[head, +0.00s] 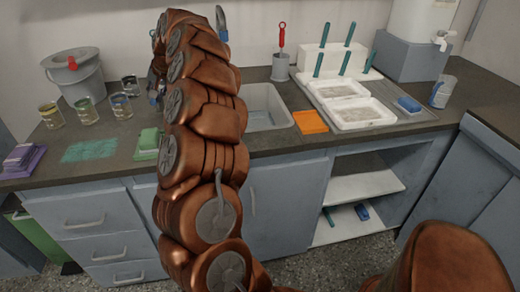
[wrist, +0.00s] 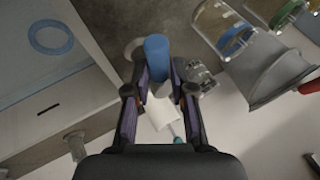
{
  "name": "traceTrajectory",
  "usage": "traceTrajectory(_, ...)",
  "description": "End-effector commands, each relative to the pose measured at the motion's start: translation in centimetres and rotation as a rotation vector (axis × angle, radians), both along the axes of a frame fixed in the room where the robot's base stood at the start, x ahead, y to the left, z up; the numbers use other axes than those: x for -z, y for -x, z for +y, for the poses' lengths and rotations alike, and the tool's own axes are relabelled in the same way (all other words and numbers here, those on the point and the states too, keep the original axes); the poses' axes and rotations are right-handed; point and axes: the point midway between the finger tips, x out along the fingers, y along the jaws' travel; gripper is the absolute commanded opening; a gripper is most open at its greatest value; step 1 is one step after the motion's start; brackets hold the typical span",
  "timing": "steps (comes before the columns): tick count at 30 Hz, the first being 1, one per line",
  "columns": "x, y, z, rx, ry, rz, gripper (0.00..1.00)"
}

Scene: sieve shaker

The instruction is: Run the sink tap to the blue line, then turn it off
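A thin upright grey-blue part (head: 221,22), perhaps the tap's spout, shows beside the arm. In the wrist view my gripper (wrist: 159,70) has its fingers apart on either side of a blue cylinder (wrist: 157,50), which may be the tap's handle. I cannot tell whether both fingers touch it. A pale surface with a blue ring (wrist: 50,37) lies at the upper left, perhaps in the sink. I see no running water.
Glass jars with coloured bands (head: 86,110) and a grey bucket (head: 75,75) stand left of my arm. A green sponge (head: 149,139) lies near the front edge. An orange mat (head: 310,122) and white trays (head: 361,113) are right of the sink.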

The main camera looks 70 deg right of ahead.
Motion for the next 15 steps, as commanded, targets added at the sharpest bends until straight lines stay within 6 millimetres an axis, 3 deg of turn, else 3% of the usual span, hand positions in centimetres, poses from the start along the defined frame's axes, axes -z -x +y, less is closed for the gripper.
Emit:
traceTrajectory(8,-0.01,-0.03,0.06,-0.001,-0.001,0.0,0.51)
traceTrajectory(15,0.03,0.03,0.0,0.0,0.0,0.001,0.51)
